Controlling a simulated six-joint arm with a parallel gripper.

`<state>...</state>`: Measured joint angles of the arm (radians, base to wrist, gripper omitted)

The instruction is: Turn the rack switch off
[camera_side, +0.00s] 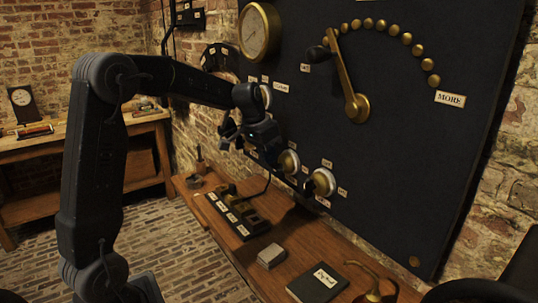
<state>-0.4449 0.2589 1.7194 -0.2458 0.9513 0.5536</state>
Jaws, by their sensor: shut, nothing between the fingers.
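My gripper (227,137) is in front of the dark wall panel (400,160), left of its lower knobs. Its fingers look small and dark here, shut with nothing held. Two round switches with brass knobs and white rims, one at the middle (289,162) and one to its right (323,182), sit low on the panel with small labels around them. Another white-rimmed round fitting (266,95) shows partly behind my arm. I cannot tell which one is the rack switch, as the labels are too small to read. The gripper appears apart from the two lower knobs.
A large brass lever (346,80) with a dark handle stands below an arc of brass studs, near a MORE label (450,99). A gauge (259,33) is at upper left. The wooden bench (270,228) below holds a labelled black block (230,215), a grey box (271,256) and a dark book (317,283).

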